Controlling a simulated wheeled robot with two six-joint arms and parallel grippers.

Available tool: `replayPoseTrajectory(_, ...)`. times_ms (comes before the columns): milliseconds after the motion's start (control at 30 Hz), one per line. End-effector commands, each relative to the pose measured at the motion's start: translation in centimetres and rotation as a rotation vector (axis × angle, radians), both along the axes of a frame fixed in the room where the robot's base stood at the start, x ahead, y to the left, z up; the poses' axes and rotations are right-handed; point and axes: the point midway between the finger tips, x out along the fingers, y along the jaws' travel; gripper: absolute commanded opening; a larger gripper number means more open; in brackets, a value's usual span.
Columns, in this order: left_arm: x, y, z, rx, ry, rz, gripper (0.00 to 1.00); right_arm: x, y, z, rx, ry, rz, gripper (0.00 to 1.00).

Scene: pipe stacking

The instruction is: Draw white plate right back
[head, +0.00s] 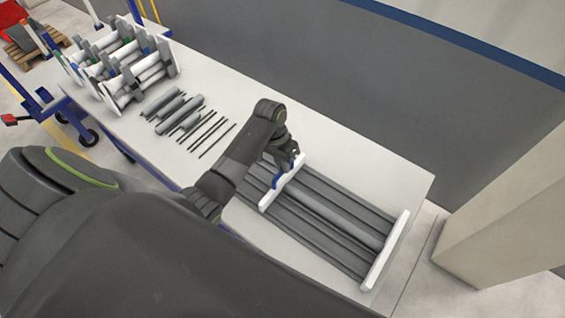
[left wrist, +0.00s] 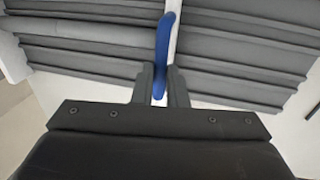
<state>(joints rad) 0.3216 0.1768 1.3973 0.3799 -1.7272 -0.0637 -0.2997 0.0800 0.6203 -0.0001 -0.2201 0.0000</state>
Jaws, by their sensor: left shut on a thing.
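A white plate (head: 268,199) stands across the left part of a row of long grey pipes (head: 330,215) on the table. My left gripper (head: 289,163) is at the far end of this plate, shut on it. In the left wrist view the fingers (left wrist: 158,84) sit on both sides of the plate (left wrist: 172,42), next to a blue strip (left wrist: 163,50) on it. Grey pipes extend to both sides of the plate there. A second white plate (head: 386,250) stands across the right end of the pipes, apart from the gripper. My right gripper is out of view.
The white table (head: 330,140) is bare behind the pipes. Several short grey cylinders (head: 172,110) and thin dark rods (head: 205,132) lie left of my arm. A rack of white and grey parts (head: 120,62) stands at the far left. A grey wall is behind.

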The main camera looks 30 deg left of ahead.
Motion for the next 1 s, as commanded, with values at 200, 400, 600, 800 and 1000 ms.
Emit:
replayPoseTrajectory(200,0.1,0.7,0.1,0.002,0.000,0.001,0.00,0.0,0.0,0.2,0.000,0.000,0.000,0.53)
replayPoseTrajectory(400,0.6,4.1,0.3,0.007,0.001,0.003,0.00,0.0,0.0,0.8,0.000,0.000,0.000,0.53)
replayPoseTrajectory(600,1.4,9.8,0.2,0.007,0.001,0.005,0.00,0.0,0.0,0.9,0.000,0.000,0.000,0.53)
replayPoseTrajectory(800,2.3,15.7,-0.1,0.007,-0.001,0.005,0.00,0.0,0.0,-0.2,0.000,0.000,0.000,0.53)
replayPoseTrajectory(1000,3.0,20.2,-0.2,0.005,-0.004,0.005,0.00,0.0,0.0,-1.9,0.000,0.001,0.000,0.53)
